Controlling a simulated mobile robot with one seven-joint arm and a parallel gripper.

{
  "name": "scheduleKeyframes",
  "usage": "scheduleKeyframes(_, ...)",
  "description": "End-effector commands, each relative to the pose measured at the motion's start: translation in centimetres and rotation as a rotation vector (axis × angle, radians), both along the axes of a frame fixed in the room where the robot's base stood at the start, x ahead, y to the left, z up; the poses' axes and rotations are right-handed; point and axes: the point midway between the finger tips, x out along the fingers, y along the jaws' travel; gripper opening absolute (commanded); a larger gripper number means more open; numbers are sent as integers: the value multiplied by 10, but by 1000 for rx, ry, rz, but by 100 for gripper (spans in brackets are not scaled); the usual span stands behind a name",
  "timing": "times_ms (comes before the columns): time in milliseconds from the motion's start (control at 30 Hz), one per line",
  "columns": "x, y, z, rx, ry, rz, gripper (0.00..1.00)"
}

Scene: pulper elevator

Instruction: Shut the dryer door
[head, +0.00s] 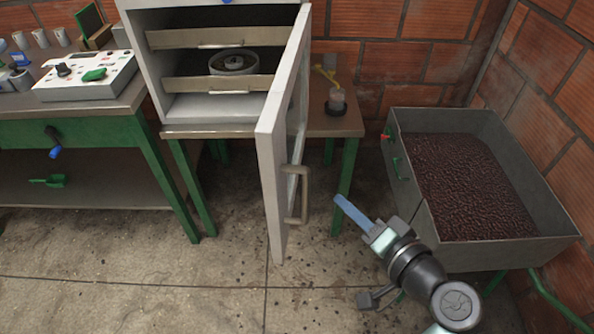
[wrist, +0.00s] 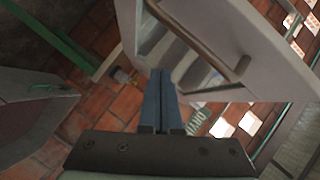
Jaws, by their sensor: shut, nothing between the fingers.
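The dryer (head: 220,65) is a light grey cabinet on a small table, and its front is open. The dryer door (head: 273,160) stands swung wide open, hinged at the cabinet's right side and pointing toward me. A beige bar handle (head: 297,195) is on the door's right-hand face. My gripper (head: 340,200), with blue fingers, is shut and empty, to the right of the door handle and apart from it. In the wrist view the shut fingers (wrist: 160,90) point toward the door (wrist: 255,50), with its handle (wrist: 205,45) above and right of them.
A grey metal bin (head: 485,235) full of dark beans stands close on the right of my arm. The floor in front is clear.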

Motion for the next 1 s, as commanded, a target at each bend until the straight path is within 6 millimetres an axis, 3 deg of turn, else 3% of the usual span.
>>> scheduleKeyframes(33, -18, -4, 8, 99, 46, 14, 0)
scheduleKeyframes(200, -69, -8, 7, 383, 101, 53, 0)
scheduleKeyframes(433, -104, -12, 12, 574, 90, 64, 0)
scheduleKeyframes(667, -92, 0, 11, 589, 86, 68, 0)
scheduleKeyframes(1000, -34, 43, 12, 588, 86, 70, 0)
